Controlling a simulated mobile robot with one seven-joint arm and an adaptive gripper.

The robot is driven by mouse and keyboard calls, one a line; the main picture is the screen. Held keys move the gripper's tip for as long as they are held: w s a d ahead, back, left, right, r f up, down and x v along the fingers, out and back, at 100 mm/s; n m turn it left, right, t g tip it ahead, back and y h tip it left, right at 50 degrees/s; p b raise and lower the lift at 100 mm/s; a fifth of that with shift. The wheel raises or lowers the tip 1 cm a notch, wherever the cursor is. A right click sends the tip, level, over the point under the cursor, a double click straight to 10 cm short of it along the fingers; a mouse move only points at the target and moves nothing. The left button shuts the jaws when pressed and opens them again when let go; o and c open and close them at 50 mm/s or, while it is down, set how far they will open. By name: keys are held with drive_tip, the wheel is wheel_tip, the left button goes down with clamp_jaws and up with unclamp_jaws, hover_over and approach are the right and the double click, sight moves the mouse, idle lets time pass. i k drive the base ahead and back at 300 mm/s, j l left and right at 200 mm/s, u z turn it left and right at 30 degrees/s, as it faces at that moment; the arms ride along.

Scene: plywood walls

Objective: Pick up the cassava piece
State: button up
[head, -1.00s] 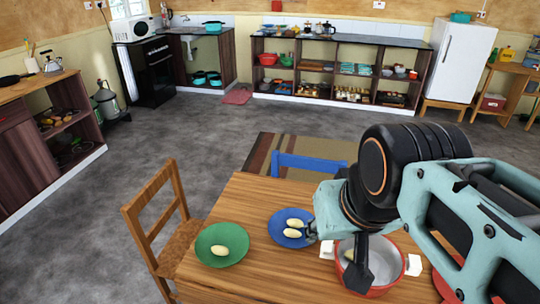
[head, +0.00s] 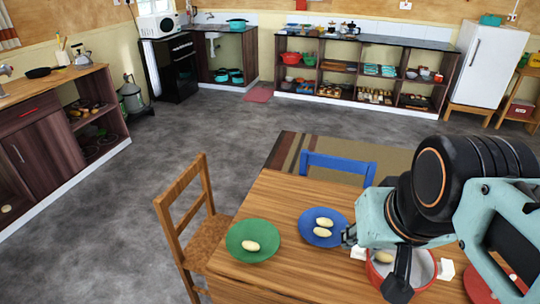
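Pale cassava pieces show in the head view. One piece (head: 250,246) lies on the green plate (head: 236,254). Two pieces (head: 323,228) lie on the blue plate (head: 309,238). Another piece (head: 385,257) shows inside the red pot (head: 431,284), which has a pale inside and white handles. My gripper (head: 374,262) is open over the pot's left side, with one finger near the blue plate's right edge and the other in front of the pot. No piece shows between the fingers. My gripper and wrist hide part of the pot.
The wooden table (head: 290,285) has bare room in front of the plates. A wooden chair (head: 190,225) stands at its left and a blue chair (head: 338,165) behind it. A red item (head: 478,287) sits at the right, partly cut off. Open grey floor lies to the left.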

sight(382, 255)
drive_tip(key=l+u, duration=0.3)
drive_tip(key=i+l+u, duration=0.1)
drive_tip(key=u, duration=0.2)
drive_tip(key=k+l, duration=0.1)
drive_tip(key=l, duration=0.2)
drive_tip(key=k+l+z, duration=0.1)
drive_tip(key=k, duration=0.4)
drive_tip(key=i+l+u, duration=0.25)
drive_tip(key=i, duration=0.15)
drive_tip(key=i+j, duration=0.05)
drive_tip(key=j, duration=0.05)
